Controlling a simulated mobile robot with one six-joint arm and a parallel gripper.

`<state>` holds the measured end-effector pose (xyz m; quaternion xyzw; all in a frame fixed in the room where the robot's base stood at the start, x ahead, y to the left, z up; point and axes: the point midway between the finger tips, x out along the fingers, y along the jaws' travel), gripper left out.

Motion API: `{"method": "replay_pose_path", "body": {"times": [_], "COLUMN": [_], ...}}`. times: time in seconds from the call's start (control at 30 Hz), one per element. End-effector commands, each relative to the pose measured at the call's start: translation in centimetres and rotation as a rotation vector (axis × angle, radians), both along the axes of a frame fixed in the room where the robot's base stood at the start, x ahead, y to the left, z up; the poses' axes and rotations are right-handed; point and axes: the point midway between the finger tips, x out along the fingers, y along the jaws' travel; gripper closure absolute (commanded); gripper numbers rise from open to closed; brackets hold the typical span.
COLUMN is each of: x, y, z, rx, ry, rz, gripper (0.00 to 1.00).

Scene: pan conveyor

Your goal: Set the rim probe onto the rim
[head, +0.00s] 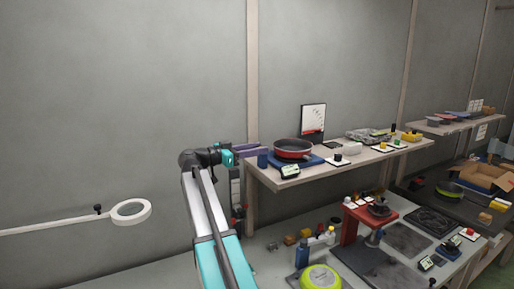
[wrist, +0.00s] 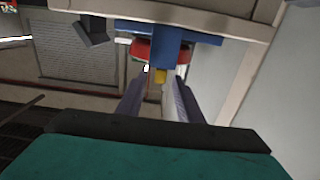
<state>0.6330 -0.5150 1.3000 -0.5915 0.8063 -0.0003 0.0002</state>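The red pan (head: 293,149) with a dark inside sits on a blue base (head: 304,163) on the shelf. A small blue block (head: 262,158) stands left of it at the shelf's left end. The wrist view appears upside down; there a blue block (wrist: 182,46) with a yellow piece (wrist: 160,76) shows in front of the red pan (wrist: 146,52). I cannot tell for sure whether the yellow piece is the rim probe. My gripper (head: 247,149) is at the shelf's left end. In the wrist view my gripper (wrist: 158,80) is open, the yellow piece showing between its fingers; no contact is clear.
The wooden shelf (head: 325,174) also holds a small display (head: 290,171), an upright chart (head: 313,118) and button boxes. Below it, a red stand (head: 350,225), bottles and a lime-green pan (head: 320,277) crowd the bench. A ring lamp (head: 146,212) is at left. The wall above is clear.

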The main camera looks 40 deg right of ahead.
Motion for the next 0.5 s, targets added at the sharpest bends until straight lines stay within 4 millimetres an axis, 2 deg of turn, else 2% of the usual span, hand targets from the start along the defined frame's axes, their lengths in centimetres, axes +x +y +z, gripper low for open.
{"method": "replay_pose_path", "body": {"times": [0.33, 0.37, 0.5], "x": [-0.13, -0.13, -0.15], "y": [-0.36, -0.36, -0.36], "z": [-0.05, -0.05, -0.04], "rx": [0.000, 0.000, 0.000], "ry": [0.000, 0.000, 0.000], "rz": [0.000, -0.001, -0.001], "gripper": [0.67, 0.71, 0.94]}}
